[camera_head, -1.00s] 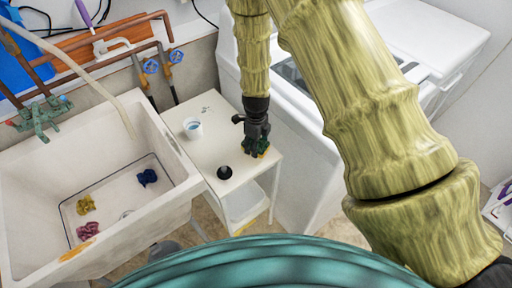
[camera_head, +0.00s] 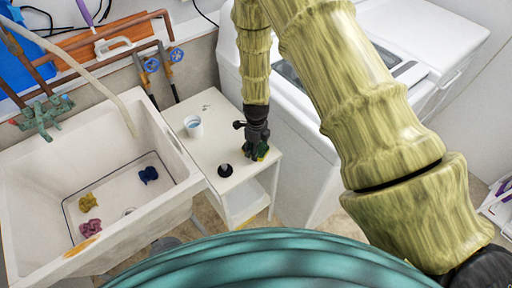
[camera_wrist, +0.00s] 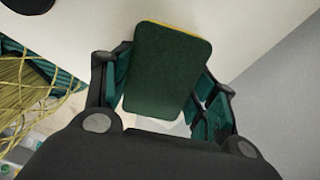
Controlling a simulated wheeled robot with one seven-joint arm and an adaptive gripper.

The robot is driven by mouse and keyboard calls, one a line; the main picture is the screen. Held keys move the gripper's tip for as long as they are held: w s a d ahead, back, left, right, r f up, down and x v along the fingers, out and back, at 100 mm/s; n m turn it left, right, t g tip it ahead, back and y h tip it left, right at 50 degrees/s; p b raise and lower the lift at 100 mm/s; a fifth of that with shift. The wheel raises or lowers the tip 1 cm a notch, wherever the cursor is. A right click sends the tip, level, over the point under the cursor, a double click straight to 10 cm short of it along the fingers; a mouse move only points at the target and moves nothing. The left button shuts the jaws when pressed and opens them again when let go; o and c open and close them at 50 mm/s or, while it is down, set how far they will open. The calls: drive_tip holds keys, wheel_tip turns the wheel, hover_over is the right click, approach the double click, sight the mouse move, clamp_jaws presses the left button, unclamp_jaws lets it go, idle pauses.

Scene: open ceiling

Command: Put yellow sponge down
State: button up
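The yellow sponge (camera_wrist: 167,70) has a dark green face towards the wrist camera and a thin yellow edge along its far side. It sits between the fingers of my gripper (camera_wrist: 163,92), with finger pads against its left and right sides. In the head view my gripper (camera_head: 257,150) points down over the right part of the small white table (camera_head: 208,152). A bit of the sponge (camera_head: 262,155) shows there below the fingers. I cannot tell whether the sponge touches the tabletop.
A white sink (camera_head: 105,190) with several crumpled cloths is at the left. A white machine (camera_head: 300,120) stands close on the right.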

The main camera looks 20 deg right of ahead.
drive_tip(key=o, duration=0.3)
wheel_tip(320, 180, up, 12)
drive_tip(key=b, duration=0.3)
drive_tip(key=shift+r, duration=0.15)
idle(0.6)
drive_tip(key=shift+a, duration=0.1)
idle(0.4)
